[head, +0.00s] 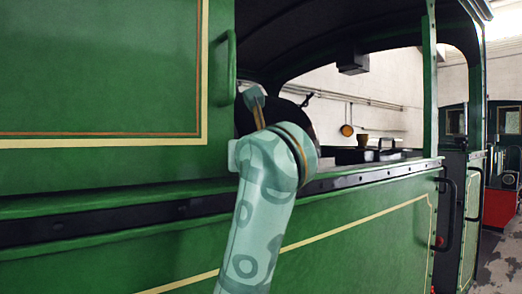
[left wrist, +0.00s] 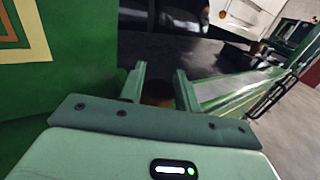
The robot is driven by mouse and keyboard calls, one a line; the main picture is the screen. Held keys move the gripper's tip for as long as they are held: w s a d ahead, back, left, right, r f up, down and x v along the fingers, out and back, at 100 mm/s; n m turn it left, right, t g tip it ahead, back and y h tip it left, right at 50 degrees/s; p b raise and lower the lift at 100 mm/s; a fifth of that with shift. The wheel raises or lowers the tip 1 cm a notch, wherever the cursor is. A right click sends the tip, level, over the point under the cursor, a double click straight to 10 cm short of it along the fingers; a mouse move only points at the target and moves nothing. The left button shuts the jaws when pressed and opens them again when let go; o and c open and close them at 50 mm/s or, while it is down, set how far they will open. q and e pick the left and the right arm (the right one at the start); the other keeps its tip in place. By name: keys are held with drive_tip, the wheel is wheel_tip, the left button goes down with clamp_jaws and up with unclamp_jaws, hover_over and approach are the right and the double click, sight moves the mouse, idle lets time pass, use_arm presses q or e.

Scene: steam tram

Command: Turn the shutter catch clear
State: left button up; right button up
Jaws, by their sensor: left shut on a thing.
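My left gripper (head: 254,100) is at the cab's side opening in the head view, just right of the green side panel. Its fingertips are largely hidden there by my own wrist. In the left wrist view the two fingers of my left gripper (left wrist: 160,76) stand a little apart, shut on a small dark brown piece (left wrist: 158,92) between them. This piece appears to be the shutter catch; its shape and how far it is turned cannot be made out. My right gripper is in neither view.
The green side panel (head: 110,80) with yellow and orange lining stands close at left, with a green handrail (head: 224,70) at its edge. A dark sill (head: 360,179) runs below the opening. A round pan (head: 347,130) hangs on the far wall.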

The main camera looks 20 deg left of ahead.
use_arm(q)
drive_tip(key=shift+w+a, duration=0.1)
drive_tip(key=shift+a, duration=0.05)
drive_tip(key=o, duration=0.5)
drive_tip(key=shift+o, duration=1)
drive_tip(key=shift+d, duration=0.2)
drive_tip(key=shift+a, duration=0.1)
